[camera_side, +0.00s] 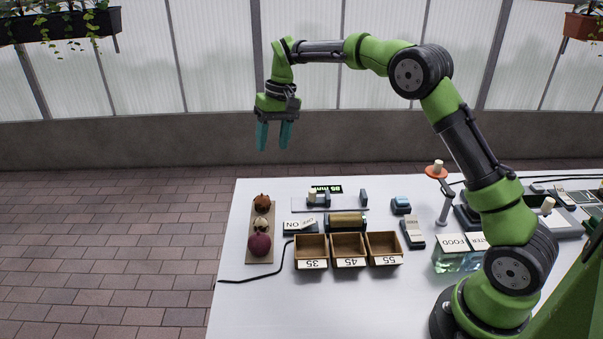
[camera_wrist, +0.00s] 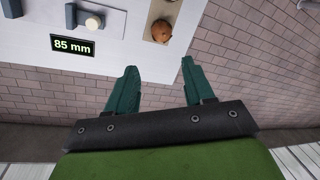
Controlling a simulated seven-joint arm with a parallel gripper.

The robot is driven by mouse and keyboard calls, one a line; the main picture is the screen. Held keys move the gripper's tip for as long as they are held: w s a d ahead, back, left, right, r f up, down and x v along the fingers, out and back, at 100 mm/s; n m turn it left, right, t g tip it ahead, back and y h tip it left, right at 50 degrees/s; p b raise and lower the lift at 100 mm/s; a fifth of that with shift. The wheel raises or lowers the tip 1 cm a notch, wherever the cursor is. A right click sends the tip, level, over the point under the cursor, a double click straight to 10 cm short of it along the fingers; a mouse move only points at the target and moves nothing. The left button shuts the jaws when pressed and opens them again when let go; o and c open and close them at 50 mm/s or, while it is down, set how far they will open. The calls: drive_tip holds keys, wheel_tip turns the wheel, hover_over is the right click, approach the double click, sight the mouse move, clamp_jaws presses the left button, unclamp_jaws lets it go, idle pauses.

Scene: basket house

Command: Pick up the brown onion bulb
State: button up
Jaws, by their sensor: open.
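The brown onion bulb (camera_side: 262,201) sits at the far end of a tan board (camera_side: 254,250) on the left side of the white table. In the wrist view the brown onion bulb (camera_wrist: 162,31) shows near the top, past the fingertips, on the tan board (camera_wrist: 168,8). On the same board are a pale bulb (camera_side: 261,224) in the middle and a dark red bulb (camera_side: 259,245) at the near end. My gripper (camera_side: 273,136) is open and empty, high above the table's far left edge. Its teal fingers (camera_wrist: 158,78) are apart in the wrist view, with nothing between them.
Three wooden bins (camera_side: 347,247) labelled 35, 45 and 55 stand right of the board. An 85 mm display (camera_side: 326,189) and a gauge sit behind a gold roller (camera_side: 347,222). A black cable (camera_side: 250,279) runs near the board. The air around my gripper is clear.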

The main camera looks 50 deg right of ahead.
hover_over(263, 198)
drive_tip(key=d, duration=0.2)
drive_tip(key=f, duration=1.1)
drive_tip(key=shift+s+a+f, duration=0.15)
drive_tip(key=shift+s+a, duration=0.1)
drive_tip(key=shift+w+a+f, duration=0.15)
drive_tip(key=shift+f, duration=0.75)
drive_tip(key=shift+w+a+f, duration=0.2)
drive_tip(key=shift+f, duration=0.7)
drive_tip(key=shift+w+a+f, duration=0.15)
drive_tip(key=shift+f, duration=0.75)
